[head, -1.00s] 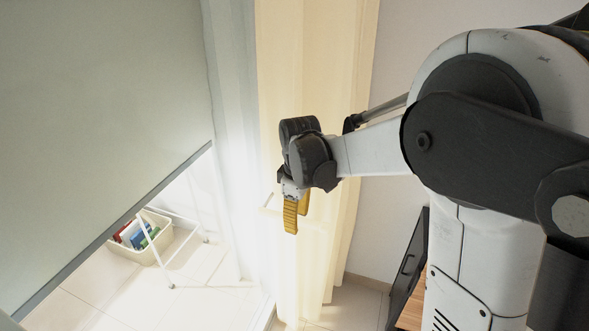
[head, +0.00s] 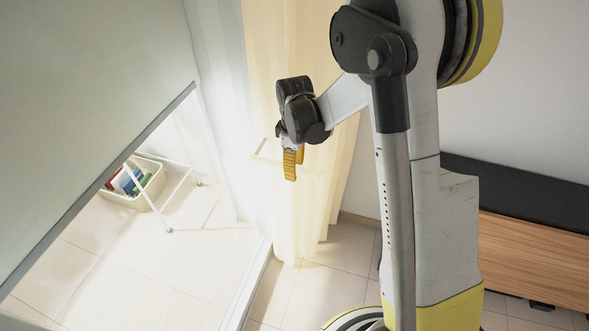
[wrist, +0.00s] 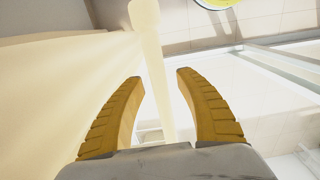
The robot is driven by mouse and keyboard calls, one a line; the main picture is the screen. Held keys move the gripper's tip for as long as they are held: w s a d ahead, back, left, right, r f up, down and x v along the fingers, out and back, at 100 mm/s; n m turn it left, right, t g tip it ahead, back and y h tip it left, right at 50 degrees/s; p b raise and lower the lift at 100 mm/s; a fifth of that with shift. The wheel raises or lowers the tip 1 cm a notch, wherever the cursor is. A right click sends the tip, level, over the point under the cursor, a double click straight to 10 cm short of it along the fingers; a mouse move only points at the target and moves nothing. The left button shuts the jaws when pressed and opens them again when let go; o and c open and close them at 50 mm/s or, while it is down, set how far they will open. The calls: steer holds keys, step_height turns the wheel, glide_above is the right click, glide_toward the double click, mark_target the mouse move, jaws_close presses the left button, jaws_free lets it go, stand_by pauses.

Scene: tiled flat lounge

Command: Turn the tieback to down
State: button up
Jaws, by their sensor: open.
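The tieback appears as a cream bar (wrist: 157,80) with a rounded, wider end in the wrist view. It runs between the two yellow fingers of my gripper (wrist: 160,76), with a gap on each side. I cannot tell how deep between the fingers it lies. In the head view my gripper (head: 292,166) is open, fingers down, in front of the cream curtain (head: 318,185). A pale end of what looks like the tieback (head: 261,146) sticks out left of the fingers, roughly level. The rest of it blends into the bright curtain.
A grey-green panel (head: 85,90) fills the upper left. Beyond it, a cream basket (head: 134,200) of coloured items stands near a white frame (head: 170,200) on the tiles. A wood-fronted cabinet (head: 535,255) stands at the right. Tiled floor (head: 300,290) lies bare below the curtain.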

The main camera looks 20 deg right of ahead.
steer(key=shift+f, duration=0.3)
jaws_close()
steer(key=shift+f, duration=0.1)
